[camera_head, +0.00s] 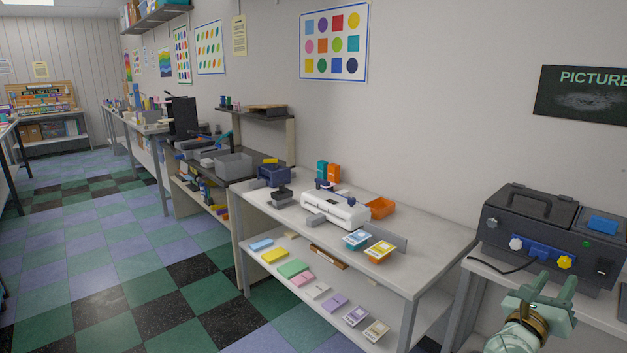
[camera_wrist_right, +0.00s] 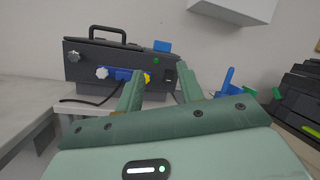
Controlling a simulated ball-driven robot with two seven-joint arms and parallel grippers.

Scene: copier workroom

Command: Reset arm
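My right gripper (camera_head: 555,281) is at the lower right of the head view, in front of a dark machine (camera_head: 530,220) with a top handle. Its two green fingers stand apart with nothing between them. In the right wrist view my right gripper (camera_wrist_right: 160,72) also shows open and empty, pointing toward the dark machine (camera_wrist_right: 110,65), which lies beyond the fingertips. The machine has a white knob, a yellow knob and a blue panel on its front. My left gripper is not in view.
A light table (camera_head: 455,240) with a white machine (camera_head: 335,211), an orange tray (camera_head: 380,208) and card packs stands left of the right gripper. Its lower shelf (camera_head: 285,310) holds coloured pads. A black cable (camera_head: 495,266) lies by the dark machine. The checkered floor at left is clear.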

